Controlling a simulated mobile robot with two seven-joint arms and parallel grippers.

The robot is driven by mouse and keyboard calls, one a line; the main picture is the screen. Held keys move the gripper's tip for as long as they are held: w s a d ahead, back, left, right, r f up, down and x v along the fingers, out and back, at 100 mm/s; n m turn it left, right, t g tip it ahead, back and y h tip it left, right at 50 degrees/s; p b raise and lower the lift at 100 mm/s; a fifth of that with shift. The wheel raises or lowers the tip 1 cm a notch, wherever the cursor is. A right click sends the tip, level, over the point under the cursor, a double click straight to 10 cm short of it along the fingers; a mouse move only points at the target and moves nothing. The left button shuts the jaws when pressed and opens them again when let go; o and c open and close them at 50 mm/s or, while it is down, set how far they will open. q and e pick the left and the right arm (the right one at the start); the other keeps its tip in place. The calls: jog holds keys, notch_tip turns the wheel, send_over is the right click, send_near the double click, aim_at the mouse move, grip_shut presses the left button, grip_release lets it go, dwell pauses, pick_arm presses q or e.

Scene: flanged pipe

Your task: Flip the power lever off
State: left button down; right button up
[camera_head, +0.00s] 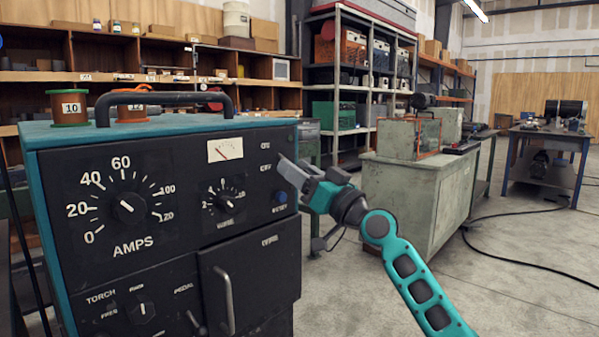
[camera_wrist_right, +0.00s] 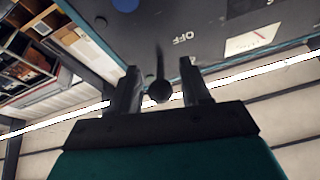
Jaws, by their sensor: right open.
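The welding machine (camera_head: 170,200) stands at the left with a black front panel and teal sides. Its power lever (camera_wrist_right: 159,88), a thin dark stem with a round knob, shows in the right wrist view near an upside-down "OFF" label. My right gripper (camera_head: 287,170) is open at the panel's upper right edge. In the right wrist view the open fingers (camera_wrist_right: 160,88) stand on either side of the lever's knob, with a gap on each side. In the head view the lever cannot be made out; the gripper covers that spot. My left gripper is not in view.
A blue reset button (camera_head: 280,197) sits just below the gripper. A meter (camera_head: 225,148), dials and a dark handle (camera_head: 165,98) are on the machine. Shelves stand behind, and a grey-green cabinet (camera_head: 410,190) stands to the right. The floor between is clear.

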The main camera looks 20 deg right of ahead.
pick_arm(q)
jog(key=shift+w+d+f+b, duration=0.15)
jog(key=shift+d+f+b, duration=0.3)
jog(key=shift+b, duration=0.65)
pick_arm(e)
jog(key=v, duration=1.3)
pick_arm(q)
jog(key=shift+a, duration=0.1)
